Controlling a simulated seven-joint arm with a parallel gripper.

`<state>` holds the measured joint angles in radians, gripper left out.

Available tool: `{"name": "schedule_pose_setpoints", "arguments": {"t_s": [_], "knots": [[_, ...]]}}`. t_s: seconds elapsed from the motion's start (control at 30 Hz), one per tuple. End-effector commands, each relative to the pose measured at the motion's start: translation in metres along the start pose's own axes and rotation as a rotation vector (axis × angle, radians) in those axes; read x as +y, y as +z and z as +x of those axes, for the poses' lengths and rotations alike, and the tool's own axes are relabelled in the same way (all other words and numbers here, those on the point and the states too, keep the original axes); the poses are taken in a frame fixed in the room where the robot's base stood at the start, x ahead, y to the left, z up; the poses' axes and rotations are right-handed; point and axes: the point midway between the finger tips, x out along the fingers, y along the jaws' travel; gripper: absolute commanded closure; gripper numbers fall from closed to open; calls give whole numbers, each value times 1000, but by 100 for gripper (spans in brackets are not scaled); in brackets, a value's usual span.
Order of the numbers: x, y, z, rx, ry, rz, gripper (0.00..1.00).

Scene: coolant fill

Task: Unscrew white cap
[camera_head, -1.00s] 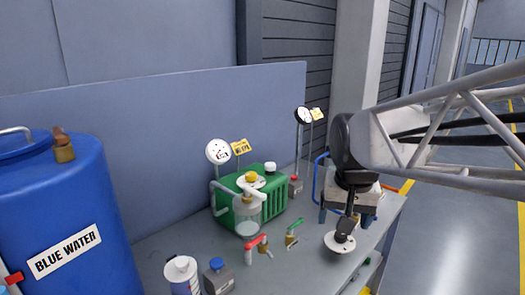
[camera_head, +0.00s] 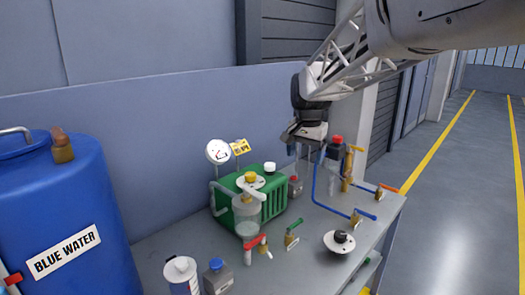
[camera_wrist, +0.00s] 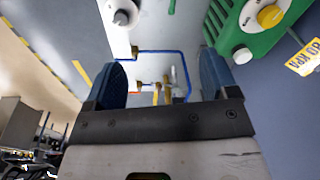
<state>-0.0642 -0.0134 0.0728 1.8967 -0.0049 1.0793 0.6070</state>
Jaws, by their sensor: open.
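The white cap (camera_wrist: 242,55) also shows in the wrist view, right of my gripper's right finger. My gripper (camera_head: 303,150) is above the bench, to the right of and higher than the white cap, and apart from it. In the wrist view my gripper (camera_wrist: 163,78) has its two blue fingers wide apart, with nothing held between them. Another white-topped container (camera_head: 181,268) stands at the front left of the bench.
A blue pipe (camera_head: 314,190) with valves runs over the bench's right side, below my gripper. A white disc with a black knob (camera_head: 339,241) lies at the front right. A blue barrel (camera_head: 65,215) stands left.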

Motion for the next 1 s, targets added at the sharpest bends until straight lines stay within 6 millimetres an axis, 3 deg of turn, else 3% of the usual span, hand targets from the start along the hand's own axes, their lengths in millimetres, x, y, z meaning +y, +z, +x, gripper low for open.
{"name": "schedule_pose_setpoints", "arguments": {"t_s": [0.57,1.0], "knots": [[-99,-103,47,-38,27,189,20],[-171,-169,104,-63,55,334,20]]}}
